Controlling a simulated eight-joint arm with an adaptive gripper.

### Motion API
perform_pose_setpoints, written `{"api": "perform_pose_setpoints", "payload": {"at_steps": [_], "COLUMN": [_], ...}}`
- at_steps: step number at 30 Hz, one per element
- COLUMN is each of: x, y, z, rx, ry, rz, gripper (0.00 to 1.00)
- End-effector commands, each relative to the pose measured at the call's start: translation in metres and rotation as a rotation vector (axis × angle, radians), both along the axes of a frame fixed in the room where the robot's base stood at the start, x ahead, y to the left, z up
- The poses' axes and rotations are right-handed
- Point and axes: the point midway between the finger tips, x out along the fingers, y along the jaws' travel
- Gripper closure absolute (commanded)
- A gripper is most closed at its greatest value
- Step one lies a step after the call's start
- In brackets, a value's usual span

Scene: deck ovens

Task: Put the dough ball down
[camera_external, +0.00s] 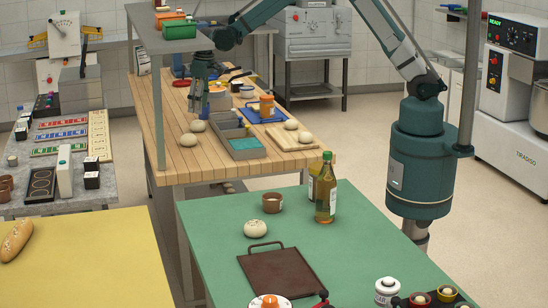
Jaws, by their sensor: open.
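My gripper (199,108) points down over the far left part of the wooden table (172,158). It is open, and I see no dough ball between its fingers, though it is small here. One dough ball (198,126) rests on the table just below and in front of the fingertips, apart from them. A second dough ball (189,140) lies nearer, to its left. Two more, a dough ball (291,124) and a dough ball (305,137), sit on or beside a pale board (277,142) at the right. Another pale, speckled ball (255,228) is on the green table.
A grey divided tray (232,134) stands right of the nearer left dough balls. A grey post (156,100) and overhead shelf (170,38) border the table's left. Bare wood lies at the front left.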

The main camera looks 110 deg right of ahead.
Motion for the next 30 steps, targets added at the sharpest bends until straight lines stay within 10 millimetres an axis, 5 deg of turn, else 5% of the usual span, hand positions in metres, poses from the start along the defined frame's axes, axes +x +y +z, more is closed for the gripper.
{"api": "perform_pose_setpoints", "payload": {"at_steps": [10, 30], "x": [-0.003, -0.004], "y": [0.002, 0.002], "z": [0.031, 0.034], "rx": [0.000, 0.000], "ry": [0.000, 0.000], "rz": [0.000, 0.000], "gripper": [0.46, 0.46]}}
